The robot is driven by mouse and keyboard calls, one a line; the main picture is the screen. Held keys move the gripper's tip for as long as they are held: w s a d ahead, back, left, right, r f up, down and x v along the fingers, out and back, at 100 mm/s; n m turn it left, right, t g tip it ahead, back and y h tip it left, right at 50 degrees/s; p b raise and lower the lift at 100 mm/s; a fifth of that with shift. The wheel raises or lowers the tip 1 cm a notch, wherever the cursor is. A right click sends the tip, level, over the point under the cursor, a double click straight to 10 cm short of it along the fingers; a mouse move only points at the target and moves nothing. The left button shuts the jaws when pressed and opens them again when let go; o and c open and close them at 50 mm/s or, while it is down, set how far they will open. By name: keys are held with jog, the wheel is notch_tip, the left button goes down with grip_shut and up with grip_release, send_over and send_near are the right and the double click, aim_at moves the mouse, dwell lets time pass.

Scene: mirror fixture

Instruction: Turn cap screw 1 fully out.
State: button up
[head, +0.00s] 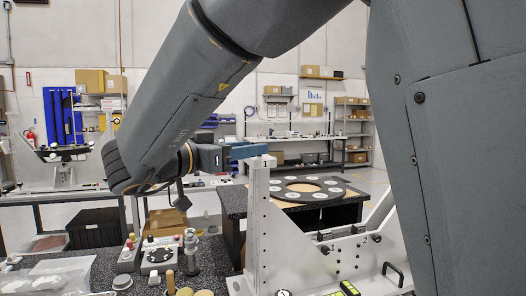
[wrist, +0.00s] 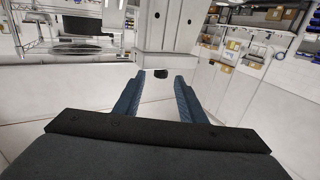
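My gripper (head: 262,149) is at the top of the white upright post of the mirror fixture (head: 256,225) in the head view. A small white block marked "1" (head: 264,162) sits there, just under the blue fingertips. In the wrist view my gripper (wrist: 159,84) is open, its two blue fingers well apart. A black round cap screw head (wrist: 160,73) shows between the fingertips, at the lower end of a white post (wrist: 165,35). I cannot tell whether either finger touches it. The screw is hidden behind the fingers in the head view.
A black handle (head: 392,273) stands at the right. A black ring with white discs (head: 308,190) lies behind. Small parts (head: 190,250) and bags (head: 50,277) crowd the bench at left.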

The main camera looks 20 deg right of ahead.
jog(key=p+x, duration=0.2)
jog(key=x, duration=0.5)
jog(key=shift+d+g, duration=0.3)
jog(key=shift+w, duration=0.1)
grip_shut()
